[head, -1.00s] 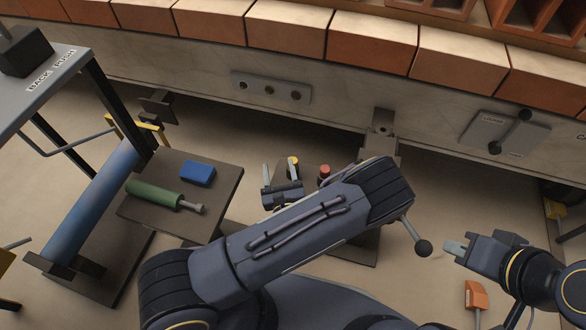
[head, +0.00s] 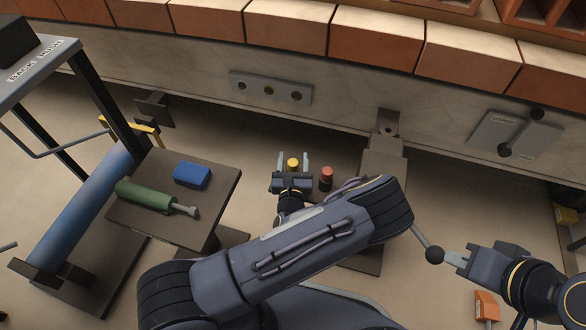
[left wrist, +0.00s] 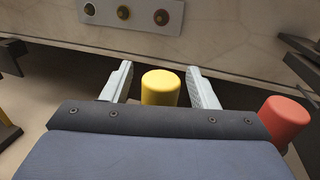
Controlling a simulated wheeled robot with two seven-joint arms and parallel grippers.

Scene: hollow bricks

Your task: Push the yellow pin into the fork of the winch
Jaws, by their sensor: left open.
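The yellow pin (head: 293,163) stands upright low down in front of the wall; in the left wrist view its round yellow top (left wrist: 161,86) shows between the fingers. My left gripper (head: 293,161) is open, one finger on each side of the pin, with small gaps visible. Its fingers point towards the wall. My right gripper (head: 456,258) is at the right, its tips beside a black ball knob (head: 435,255) on a rod; I cannot tell whether it is shut on it. The winch's fork cannot be made out; my left arm hides much of that area.
A red pin (head: 326,178) stands just right of my left gripper. A dark side table (head: 222,205) at the left bears a blue block (head: 191,175) and a green-handled tool (head: 145,195).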

